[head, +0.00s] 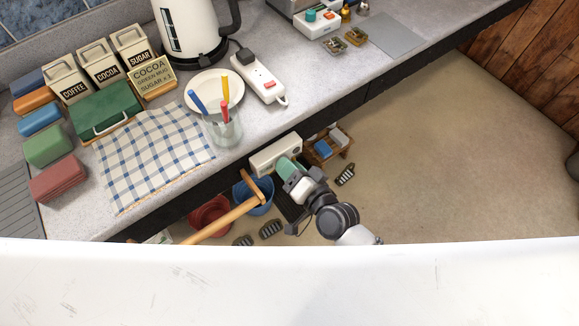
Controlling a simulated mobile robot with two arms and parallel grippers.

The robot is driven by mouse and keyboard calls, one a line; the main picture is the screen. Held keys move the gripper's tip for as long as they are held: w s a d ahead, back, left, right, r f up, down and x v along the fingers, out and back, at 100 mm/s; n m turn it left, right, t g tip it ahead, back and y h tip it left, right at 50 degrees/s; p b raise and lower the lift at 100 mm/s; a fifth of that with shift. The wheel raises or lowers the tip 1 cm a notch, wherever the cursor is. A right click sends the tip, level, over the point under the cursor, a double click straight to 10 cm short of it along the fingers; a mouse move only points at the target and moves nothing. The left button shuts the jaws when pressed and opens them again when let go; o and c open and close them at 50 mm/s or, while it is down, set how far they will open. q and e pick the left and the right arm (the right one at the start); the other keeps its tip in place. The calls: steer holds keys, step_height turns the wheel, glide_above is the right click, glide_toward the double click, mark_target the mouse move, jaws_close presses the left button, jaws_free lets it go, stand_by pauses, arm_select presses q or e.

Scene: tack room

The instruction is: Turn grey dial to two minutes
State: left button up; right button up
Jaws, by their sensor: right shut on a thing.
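My left gripper is not in view.
A wooden handle (225,220), red bucket (208,216) and blue bucket (258,193) are below. Open floor lies right.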

steer(key=shift+w+m+y+b, duration=0.1)
steer(key=shift+m+y+b, duration=0.3)
steer(key=shift+m, duration=1.3)
steer(key=o, duration=0.9)
steer(key=shift+o, duration=0.2)
steer(key=b+v, duration=0.2)
steer(key=v, duration=0.9)
steer(key=shift+w+r, duration=0.1)
